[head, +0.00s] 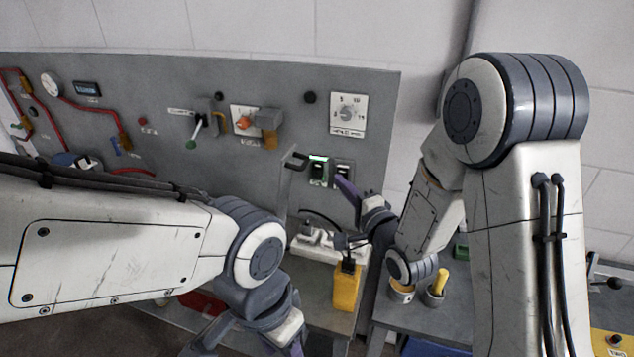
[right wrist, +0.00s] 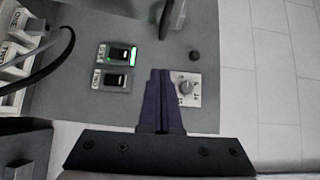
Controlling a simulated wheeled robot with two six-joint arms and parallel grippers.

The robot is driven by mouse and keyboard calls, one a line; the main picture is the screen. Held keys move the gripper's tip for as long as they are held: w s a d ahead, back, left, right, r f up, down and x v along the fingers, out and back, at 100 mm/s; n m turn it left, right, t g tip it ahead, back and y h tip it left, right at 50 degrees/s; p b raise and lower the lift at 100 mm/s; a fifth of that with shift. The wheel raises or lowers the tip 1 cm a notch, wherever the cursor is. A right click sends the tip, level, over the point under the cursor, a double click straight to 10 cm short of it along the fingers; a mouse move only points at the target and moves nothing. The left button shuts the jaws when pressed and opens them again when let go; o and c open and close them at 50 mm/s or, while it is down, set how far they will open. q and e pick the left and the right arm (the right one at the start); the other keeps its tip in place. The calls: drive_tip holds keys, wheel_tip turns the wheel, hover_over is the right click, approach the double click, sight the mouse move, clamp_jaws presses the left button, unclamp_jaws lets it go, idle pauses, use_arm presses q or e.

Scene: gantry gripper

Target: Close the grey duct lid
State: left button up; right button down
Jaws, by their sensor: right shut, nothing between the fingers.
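What looks like the grey duct lid (head: 288,188) stands raised in the head view, a narrow pale panel with a dark handle (head: 297,158) at its top. My right gripper (head: 345,188) is shut and empty, right of the lid and in front of the switches. Its purple fingers also show shut in the right wrist view (right wrist: 160,75), apart from the lid. My left gripper (head: 240,340) is low at the picture's bottom edge; its fingers are not clear.
Below the switches (head: 318,171) lie white labelled blocks (head: 315,245) with dark cables. A yellow block (head: 346,288) stands in front. A dial (head: 348,115) and levers are on the grey wall panel (head: 360,75).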

use_arm(q)
wheel_tip(320, 180, up, 5)
drive_tip(key=p, duration=0.4)
drive_tip(key=shift+r, duration=0.1)
use_arm(e)
drive_tip(key=w+a, duration=0.5)
drive_tip(key=shift+w+a, duration=0.3)
drive_tip(key=shift+a, duration=0.05)
